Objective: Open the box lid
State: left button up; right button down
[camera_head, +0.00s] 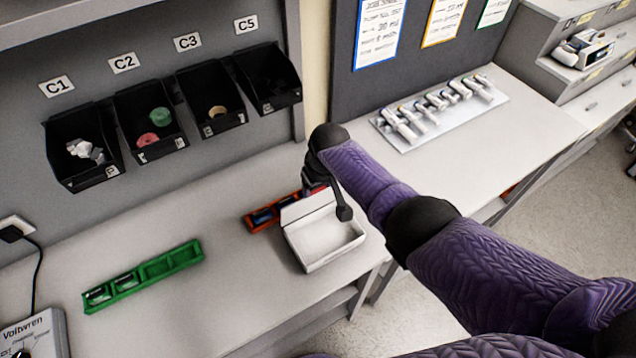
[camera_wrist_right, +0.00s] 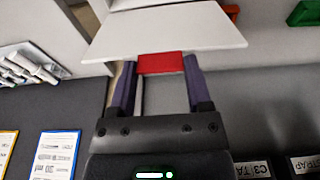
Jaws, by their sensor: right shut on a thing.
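A white box (camera_head: 334,258) stands near the right end of the table. Its lid (camera_head: 306,207) is raised at the box's back edge, and the inside shows and looks empty. In the right wrist view the white lid (camera_wrist_right: 165,32) has a red tab (camera_wrist_right: 161,63). My right gripper (camera_head: 318,187) reaches behind the box to the raised lid. In the wrist view its two purple fingers (camera_wrist_right: 160,75) are shut on the red tab. My left gripper is not in view.
An orange tray (camera_head: 250,227) with dark items lies left of the box. A green tray (camera_head: 195,255) lies farther left. Black bins (camera_head: 71,170) hang on the wall. A white panel (camera_head: 493,103) holds several devices on the right bench. The table's front is clear.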

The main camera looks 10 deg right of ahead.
dwell(0.4)
grip_release()
jog(key=p+v, duration=0.4)
jog(key=v, duration=0.6)
jog(key=shift+p, duration=0.35)
